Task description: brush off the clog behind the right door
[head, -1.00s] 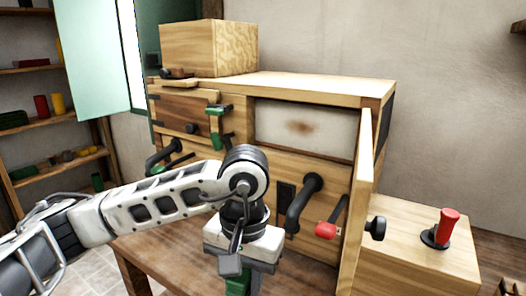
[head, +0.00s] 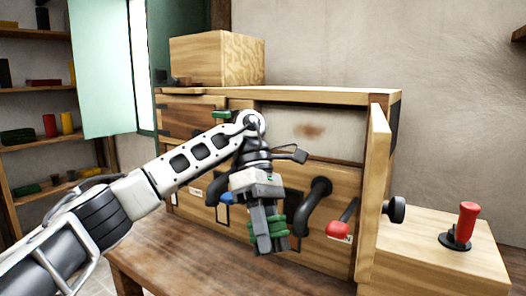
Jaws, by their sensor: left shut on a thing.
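The right door (head: 373,195) of the wooden machine (head: 335,96) stands open, swung out towards me and seen nearly edge-on. The opening behind it shows a pale panel (head: 345,133) with a brown smudge (head: 309,131), which looks like the clog. My left gripper (head: 268,242) points down in front of the machine, below and left of the smudge and apart from it. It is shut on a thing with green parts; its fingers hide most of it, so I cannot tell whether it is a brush. My right gripper is out of view.
A black curved handle (head: 316,205) and a red-knobbed lever (head: 338,231) stick out below the opening. A blue knob (head: 228,198) shows beside my gripper. A red upright lever (head: 467,222) stands on the low box (head: 430,262) at right. A wooden bench (head: 190,262) lies below.

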